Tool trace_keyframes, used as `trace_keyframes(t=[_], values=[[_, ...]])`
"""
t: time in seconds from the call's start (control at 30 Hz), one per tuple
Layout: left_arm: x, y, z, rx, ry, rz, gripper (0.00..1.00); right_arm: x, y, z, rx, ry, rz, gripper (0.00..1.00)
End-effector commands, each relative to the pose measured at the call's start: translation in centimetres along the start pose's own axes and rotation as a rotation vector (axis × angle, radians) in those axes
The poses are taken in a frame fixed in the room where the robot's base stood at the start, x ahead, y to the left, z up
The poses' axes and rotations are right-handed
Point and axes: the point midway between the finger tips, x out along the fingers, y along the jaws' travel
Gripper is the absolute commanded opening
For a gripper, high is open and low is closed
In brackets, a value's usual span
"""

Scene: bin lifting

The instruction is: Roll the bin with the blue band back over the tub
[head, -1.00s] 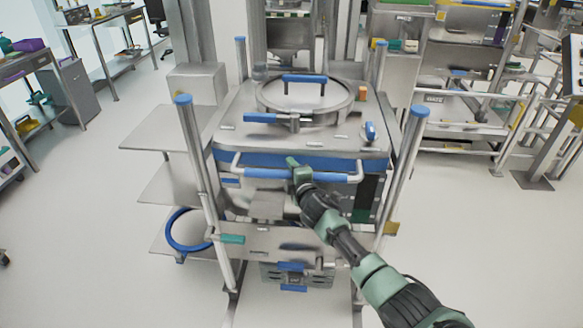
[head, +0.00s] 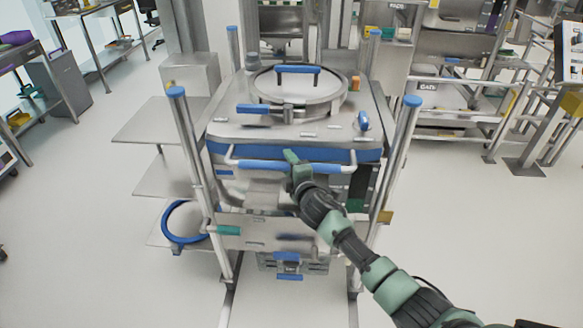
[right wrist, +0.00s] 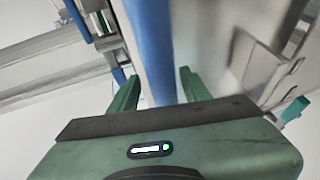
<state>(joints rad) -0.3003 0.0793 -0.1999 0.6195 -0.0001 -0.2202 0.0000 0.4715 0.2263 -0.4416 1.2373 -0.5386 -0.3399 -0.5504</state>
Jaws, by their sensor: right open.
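The bin is a steel box with a blue band (head: 365,155) around its upper part and a round lid (head: 330,103) with a blue handle on top. It stands between upright posts with blue caps. A bar handle with blue grips (head: 252,165) runs across its front. My right gripper (head: 291,156) is at the middle of this bar. In the right wrist view, its open green fingers (right wrist: 158,88) lie on either side of a blue bar (right wrist: 152,40); I cannot tell whether they touch it. My left gripper is not in view. I cannot make out the tub.
Steel shelves (head: 150,122) stick out on the left, the lowest with a blue ring (head: 166,222). A trolley (head: 450,118) and racks stand at the back right.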

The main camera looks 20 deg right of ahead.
Motion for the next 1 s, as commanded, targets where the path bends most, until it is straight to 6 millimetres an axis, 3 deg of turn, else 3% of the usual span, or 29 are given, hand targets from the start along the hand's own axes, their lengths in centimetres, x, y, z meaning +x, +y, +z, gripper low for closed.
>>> trace_keyframes(t=[0.1,0.3,0.73,1.0], values=[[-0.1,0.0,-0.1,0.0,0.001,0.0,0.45,-1.7,-0.1,0.0,0.0,0.002,0.0,0.48],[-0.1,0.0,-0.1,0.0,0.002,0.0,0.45,-3.2,-0.1,-0.1,0.0,0.002,-0.001,0.48],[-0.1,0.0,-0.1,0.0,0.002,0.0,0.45,-3.6,0.0,0.0,-0.002,0.001,0.0,0.48],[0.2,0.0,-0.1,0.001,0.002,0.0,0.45,-5.0,0.1,0.7,-0.013,0.005,0.008,0.48]])
